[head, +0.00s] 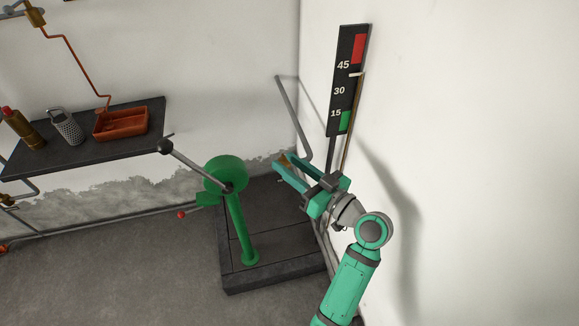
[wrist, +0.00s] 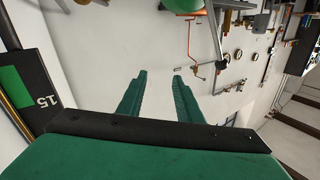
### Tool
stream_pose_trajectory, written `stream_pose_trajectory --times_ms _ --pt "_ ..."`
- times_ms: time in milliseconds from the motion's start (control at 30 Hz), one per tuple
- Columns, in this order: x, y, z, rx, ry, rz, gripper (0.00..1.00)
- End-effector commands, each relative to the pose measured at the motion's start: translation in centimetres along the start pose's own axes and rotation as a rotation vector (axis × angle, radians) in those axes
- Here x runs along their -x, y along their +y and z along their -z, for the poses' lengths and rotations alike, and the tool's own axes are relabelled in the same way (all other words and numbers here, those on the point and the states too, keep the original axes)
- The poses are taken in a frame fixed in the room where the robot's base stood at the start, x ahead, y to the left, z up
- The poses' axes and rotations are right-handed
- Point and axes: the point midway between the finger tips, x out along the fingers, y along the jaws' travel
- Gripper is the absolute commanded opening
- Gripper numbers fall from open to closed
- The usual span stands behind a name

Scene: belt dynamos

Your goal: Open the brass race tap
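A brass fitting (head: 35,17) sits on the pipework at the top left of the head view, with a thin copper pipe running down from it. Another small brass fitting (head: 8,201) shows at the left edge. I cannot tell which of them, if either, is the race tap. My gripper (head: 281,166) is far to the right of both, above the dark plinth and near the right wall. In the wrist view my gripper (wrist: 158,73) has its two green fingers apart, with only pale wall between them.
A green stand with a lever (head: 237,215) rises from the dark plinth (head: 265,277) left of my gripper. A black scale board (head: 347,85) hangs close behind my arm. A dark shelf (head: 75,152) holds a red tray (head: 121,123), a grater (head: 66,127) and a bottle (head: 22,128).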

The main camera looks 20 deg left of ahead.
Motion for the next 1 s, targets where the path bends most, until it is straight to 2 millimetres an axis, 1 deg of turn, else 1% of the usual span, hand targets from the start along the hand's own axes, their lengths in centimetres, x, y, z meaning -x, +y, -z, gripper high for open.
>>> stream_pose_trajectory --times_ms 133,433,467,500,567,667,767,800,867,900,967,1000 --pt "0.6 -0.8 0.2 0.0 -0.001 0.0 0.32" --pt "0.7 -0.9 0.3 0.0 -0.001 0.001 0.32" --pt "0.7 -0.9 0.2 -0.001 -0.001 0.001 0.25" --pt "0.7 -0.9 0.2 -0.002 -0.001 -0.002 0.16" --pt "0.8 -0.8 -0.2 -0.011 -0.002 -0.013 0.01" --pt "1.1 -0.3 -1.9 -0.047 -0.005 -0.063 0.0" --pt "1.9 0.6 -4.9 -0.106 -0.012 -0.157 0.0" --pt "2.5 0.9 -6.4 -0.133 -0.015 -0.205 0.0" --pt "3.5 1.4 -8.7 -0.172 -0.02 -0.282 0.0" --pt "4.3 1.6 -10.3 -0.195 -0.024 -0.335 0.0" --pt "5.6 1.9 -12.5 -0.225 -0.029 -0.413 0.0" --pt "6.5 1.9 -14.0 -0.243 -0.032 -0.465 0.0"
